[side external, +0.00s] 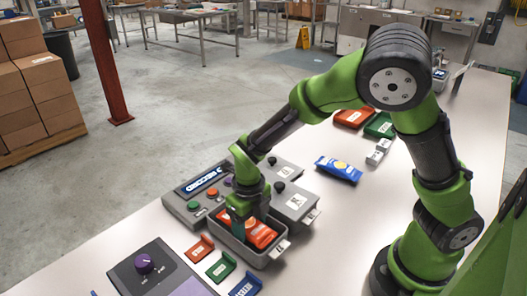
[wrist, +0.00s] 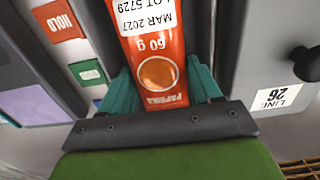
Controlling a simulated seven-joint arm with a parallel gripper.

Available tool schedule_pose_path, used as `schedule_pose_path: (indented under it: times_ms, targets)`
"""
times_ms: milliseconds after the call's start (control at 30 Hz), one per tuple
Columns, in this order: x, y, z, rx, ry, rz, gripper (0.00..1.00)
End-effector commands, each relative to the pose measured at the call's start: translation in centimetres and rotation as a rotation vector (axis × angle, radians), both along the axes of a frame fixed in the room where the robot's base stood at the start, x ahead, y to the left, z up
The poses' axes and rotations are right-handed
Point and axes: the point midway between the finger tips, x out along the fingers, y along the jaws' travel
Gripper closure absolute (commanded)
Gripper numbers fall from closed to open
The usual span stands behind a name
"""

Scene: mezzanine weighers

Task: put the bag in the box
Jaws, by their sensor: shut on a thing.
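An orange paprika bag (side external: 263,236) is inside the outline of a grey open box (side external: 238,250) on the table. My gripper (side external: 241,212) reaches down at the box's left part and is shut on one end of the bag. In the wrist view the bag (wrist: 152,45) lies between the two teal fingers of my gripper (wrist: 162,88), its printed label facing the camera. I cannot tell whether the bag touches the box floor. A blue bag (side external: 338,169) lies on the table farther back, apart from my gripper.
Grey weighers (side external: 296,203) stand close behind the box. A control panel with buttons (side external: 207,192) is at its left. Red, green and blue holders (side external: 221,267) lie in front, near a purple-knobbed unit (side external: 144,263).

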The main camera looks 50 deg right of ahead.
Motion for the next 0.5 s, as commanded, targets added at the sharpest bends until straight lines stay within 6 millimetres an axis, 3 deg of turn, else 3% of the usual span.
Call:
schedule_pose_path:
  times_ms: [133,167,233,500]
  targets:
    - [0.01,-0.01,-0.22,0.0,-0.001,0.0,0.67]
    - [0.0,-0.01,-0.22,0.0,0.0,0.0,0.36]
    - [0.0,-0.01,-0.21,0.0,0.0,0.0,0.27]
    - [0.0,0.0,-0.15,0.0,0.0,0.0,0.27]
